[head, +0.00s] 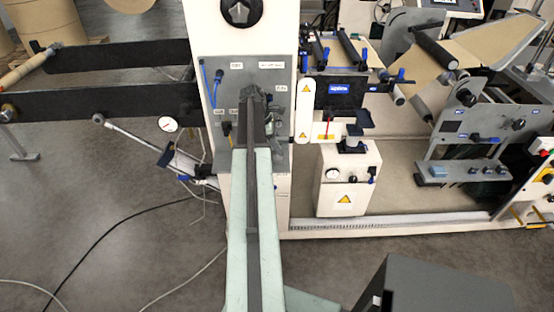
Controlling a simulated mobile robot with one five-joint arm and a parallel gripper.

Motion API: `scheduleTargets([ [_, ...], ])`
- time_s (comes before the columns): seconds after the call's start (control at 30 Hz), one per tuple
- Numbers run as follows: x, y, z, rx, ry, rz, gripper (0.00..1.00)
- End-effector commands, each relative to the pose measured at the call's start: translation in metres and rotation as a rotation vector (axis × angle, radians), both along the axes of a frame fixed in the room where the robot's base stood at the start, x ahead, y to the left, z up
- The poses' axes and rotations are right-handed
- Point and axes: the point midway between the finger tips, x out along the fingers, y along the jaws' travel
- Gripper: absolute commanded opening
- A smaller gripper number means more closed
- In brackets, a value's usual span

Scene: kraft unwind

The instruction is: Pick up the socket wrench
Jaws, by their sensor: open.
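My arm reaches up from the bottom middle of the head view, in front of the pale machine column. My gripper (257,108) is at its far end, dark and small in front of the grey control panel. It is open, and I see nothing held in it. I cannot pick out the socket wrench with certainty. A long silver bar with a rounded end (130,137) slants down to the right at the left of the column, well left of my gripper; I cannot tell whether it is a tool or a machine part.
The grey panel (271,78) carries knobs and blue fittings. Black machine beams (110,97) extend left. A pale cabinet (345,190) with gauges stands right of the column. A dark grey box (435,288) is at the lower right. Cables cross the floor (60,200) at the left.

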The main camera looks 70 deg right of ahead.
Motion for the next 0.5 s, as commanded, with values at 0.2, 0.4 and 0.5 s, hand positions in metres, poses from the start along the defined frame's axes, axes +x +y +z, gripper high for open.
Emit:
scheduleTargets([
  [0.2, 0.0004, 0.0003, 0.0014, 0.0, 0.0, 0.0, 0.02],
  [0.4, 0.0007, 0.0004, 0.0015, 0.0, 0.0, 0.0, 0.0],
  [0.5, 0.0007, 0.0007, 0.0018, 0.0, 0.0, 0.001, 0.0],
])
